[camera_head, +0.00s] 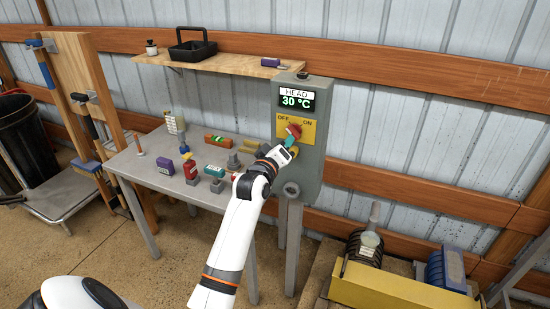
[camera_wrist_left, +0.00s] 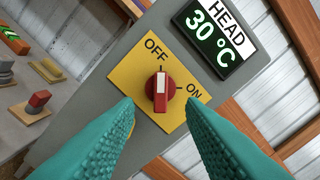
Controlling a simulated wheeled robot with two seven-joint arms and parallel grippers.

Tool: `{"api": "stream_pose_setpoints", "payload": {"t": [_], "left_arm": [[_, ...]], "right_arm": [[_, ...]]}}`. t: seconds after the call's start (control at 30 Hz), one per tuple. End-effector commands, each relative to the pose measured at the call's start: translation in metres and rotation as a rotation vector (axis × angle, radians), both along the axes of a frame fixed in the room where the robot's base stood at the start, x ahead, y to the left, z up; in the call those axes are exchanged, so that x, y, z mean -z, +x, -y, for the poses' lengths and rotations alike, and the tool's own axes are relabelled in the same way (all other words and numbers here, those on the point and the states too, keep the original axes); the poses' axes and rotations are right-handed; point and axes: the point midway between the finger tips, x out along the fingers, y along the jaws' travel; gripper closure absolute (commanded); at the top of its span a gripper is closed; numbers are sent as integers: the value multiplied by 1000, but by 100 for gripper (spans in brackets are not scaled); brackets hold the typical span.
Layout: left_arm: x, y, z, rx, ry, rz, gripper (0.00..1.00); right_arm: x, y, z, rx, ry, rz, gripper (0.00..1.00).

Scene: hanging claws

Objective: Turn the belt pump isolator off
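The isolator is a red rotary knob (camera_head: 295,131) on a yellow plate (camera_head: 308,133) marked OFF and ON, on a grey control box (camera_head: 314,161). In the left wrist view the knob (camera_wrist_left: 161,93) has a white mark on its upper half, pointing up toward OFF; ON lies to its right. My left gripper (camera_head: 289,142) is at the plate. In the left wrist view its teal fingers (camera_wrist_left: 160,106) are apart, one either side just below the knob, with nothing between them. No contact with the knob shows. My right gripper is not in view.
A display (camera_head: 297,100) on the box reads HEAD 30 °C. Left of the box is a grey table (camera_head: 147,172) with bottles and small blocks, below a wooden shelf (camera_head: 240,67) holding a black basket (camera_head: 193,50). Machinery with a yellow guard (camera_head: 400,290) stands low at right.

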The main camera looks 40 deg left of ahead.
Motion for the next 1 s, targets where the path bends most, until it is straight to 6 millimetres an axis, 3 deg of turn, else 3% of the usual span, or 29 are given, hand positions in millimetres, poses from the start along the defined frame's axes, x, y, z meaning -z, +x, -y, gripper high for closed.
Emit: {"api": "stream_pose_setpoints", "payload": {"t": [0.2, 0.4, 1.0], "left_arm": [[2, -44, 10, -1, 0, -1, 64], [1, -65, 16, 0, -1, -1, 64], [0, -68, 16, 0, 0, -1, 64]], "right_arm": [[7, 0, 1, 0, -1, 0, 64], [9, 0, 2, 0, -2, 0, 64], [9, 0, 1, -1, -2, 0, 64]]}}
